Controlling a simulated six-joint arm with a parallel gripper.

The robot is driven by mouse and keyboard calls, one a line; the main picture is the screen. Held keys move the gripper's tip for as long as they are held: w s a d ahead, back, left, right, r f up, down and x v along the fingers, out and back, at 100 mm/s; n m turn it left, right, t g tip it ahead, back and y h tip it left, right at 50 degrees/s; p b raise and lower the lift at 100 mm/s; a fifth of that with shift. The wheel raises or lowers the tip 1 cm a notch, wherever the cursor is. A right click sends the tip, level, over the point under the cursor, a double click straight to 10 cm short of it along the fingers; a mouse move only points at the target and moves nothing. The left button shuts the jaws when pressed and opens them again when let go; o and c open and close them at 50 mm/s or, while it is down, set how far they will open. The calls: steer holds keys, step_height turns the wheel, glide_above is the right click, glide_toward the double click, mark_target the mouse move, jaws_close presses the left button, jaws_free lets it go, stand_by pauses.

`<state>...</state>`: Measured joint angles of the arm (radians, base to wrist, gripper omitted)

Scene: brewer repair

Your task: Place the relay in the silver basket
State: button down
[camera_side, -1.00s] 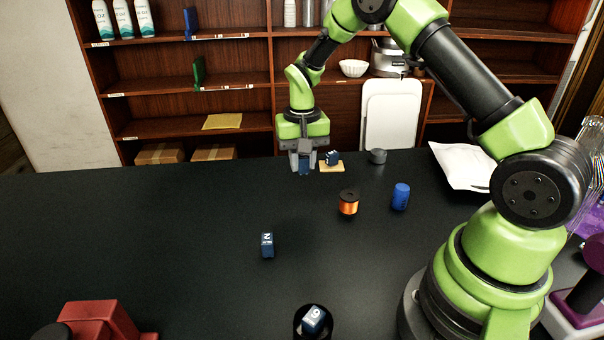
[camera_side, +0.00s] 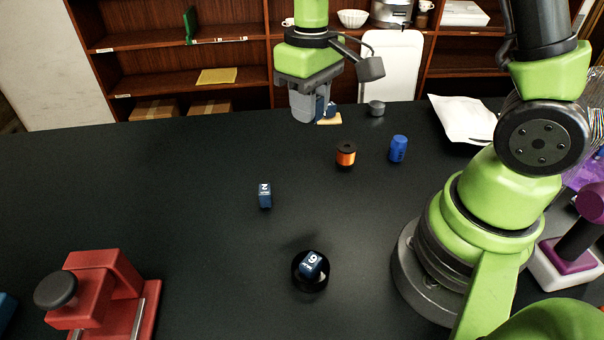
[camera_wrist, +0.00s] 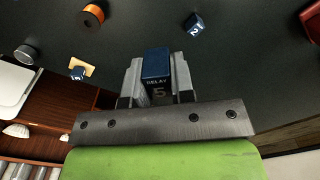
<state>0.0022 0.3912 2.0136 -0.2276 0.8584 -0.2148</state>
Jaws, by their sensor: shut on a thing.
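A blue relay labelled 5 (camera_wrist: 155,68) sits between the fingers of my gripper (camera_wrist: 158,60), which is shut on it. In the side view my gripper (camera_side: 307,117) points down, held above the far part of the black table; its fingers hide most of the relay. A small grey round metal container (camera_side: 376,107), perhaps the silver basket, stands right of the gripper near the far edge. It also shows at the left of the wrist view (camera_wrist: 27,54), apart from the gripper. Its inside is hard to make out.
Another relay is on a tan block (camera_side: 329,120) behind the gripper. An orange spool (camera_side: 345,155), a blue cylinder (camera_side: 398,148), a relay marked 2 (camera_side: 265,195) and a black cup (camera_side: 310,282) holding a relay stand on the table. A red device (camera_side: 103,295) is front left. The middle-left is clear.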

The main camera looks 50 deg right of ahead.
steer(key=s+d+f+n, duration=0.3)
steer(key=f+n, duration=0.4)
steer(key=n, duration=0.2)
glide_above(330, 193)
step_height(330, 193, down, 6)
steer(key=shift+r, duration=0.2)
steer(key=shift+f, duration=2.4)
steer(key=c, duration=1)
jaws_free()
steer(key=shift+f, duration=0.15)
